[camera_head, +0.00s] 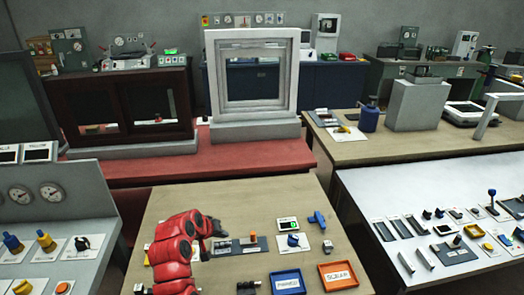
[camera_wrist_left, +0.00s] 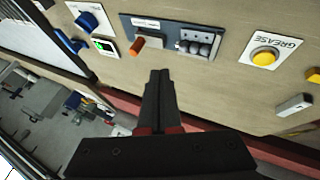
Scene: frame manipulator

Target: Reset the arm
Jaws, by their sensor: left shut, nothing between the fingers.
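My left arm (camera_head: 172,250) is red and bent over the near wooden table in the head view. Its dark left gripper (camera_head: 214,228) is small there and partly hidden by the arm. In the left wrist view the gripper (camera_wrist_left: 160,75) is shut, with its two black fingers together and nothing between them. Its tips appear just short of a dark panel (camera_wrist_left: 178,25) with an orange handle (camera_wrist_left: 137,43) and grey knobs; contact is not visible. My right gripper does not show.
On the same table are a green-lit display (camera_head: 288,225), a blue knob (camera_head: 293,240), a blue tray (camera_head: 287,281) and an orange tray (camera_head: 338,275). A yellow button (camera_wrist_left: 264,57) labelled GREASE shows in the wrist view. A grey frame (camera_head: 293,75) stands on the red table behind.

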